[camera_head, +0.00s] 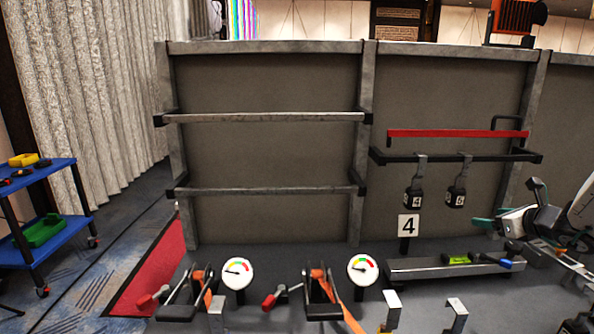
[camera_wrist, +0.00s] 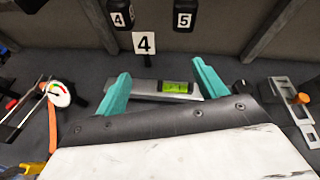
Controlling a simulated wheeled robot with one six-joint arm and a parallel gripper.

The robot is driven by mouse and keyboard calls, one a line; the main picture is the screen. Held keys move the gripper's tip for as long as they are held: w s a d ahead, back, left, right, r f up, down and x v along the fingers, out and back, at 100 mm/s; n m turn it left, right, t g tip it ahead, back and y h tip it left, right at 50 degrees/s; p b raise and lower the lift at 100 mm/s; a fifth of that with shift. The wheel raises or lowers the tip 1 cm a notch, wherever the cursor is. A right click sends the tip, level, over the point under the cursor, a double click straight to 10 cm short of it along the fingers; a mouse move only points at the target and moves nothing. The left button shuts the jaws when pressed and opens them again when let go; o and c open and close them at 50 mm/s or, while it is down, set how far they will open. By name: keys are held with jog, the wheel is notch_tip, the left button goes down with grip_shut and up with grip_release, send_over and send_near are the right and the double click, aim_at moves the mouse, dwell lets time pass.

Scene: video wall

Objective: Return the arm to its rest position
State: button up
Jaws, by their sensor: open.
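My gripper (camera_head: 484,223) is at the right in the head view, with teal fingers pointing left. In the wrist view my gripper (camera_wrist: 161,88) shows its two teal fingers spread wide apart with nothing held between them. Beyond the fingers lies a grey bar (camera_wrist: 145,97) with a green spirit level (camera_wrist: 177,87) on it. The grey bar (camera_head: 400,271) and the green level (camera_head: 458,260) also show in the head view, below and left of the gripper. My arm reaches in from the right edge.
Two round gauges (camera_head: 237,273) (camera_head: 363,269) and clamps with red handles stand at the front. Tags hang from a black rail (camera_head: 450,157) above a "4" sign (camera_head: 408,226). A blue cart (camera_head: 40,250) stands at the far left. Carpet beside it is open.

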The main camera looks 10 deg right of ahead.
jog(key=s+a+n+g+y, duration=0.2)
jog(key=s+a+n, duration=0.25)
jog(key=a, duration=0.25)
jog(key=s+a+r+n+g+y, duration=0.1)
jog(key=s+a+n+g+y, duration=0.15)
jog(key=a+n, duration=0.4)
jog(key=s+a+n+g+y, duration=0.1)
jog(key=s+a+n+g, duration=0.3)
jog(key=a, duration=0.3)
jog(key=s+a+r+n+g+h, duration=0.1)
jog(key=s+a+r+n+h, duration=0.1)
jog(key=s+n, duration=0.7)
jog(key=s+a+r+n+g+h, duration=0.2)
jog(key=s+a+n+h, duration=0.2)
jog(key=s+a+n, duration=0.3)
jog(key=s+n, duration=0.2)
jog(key=s, duration=0.3)
jog(key=shift+s+a+r, duration=0.15)
jog(key=shift+a+r, duration=0.05)
jog(key=shift+a, duration=0.1)
jog(key=shift+h, duration=0.25)
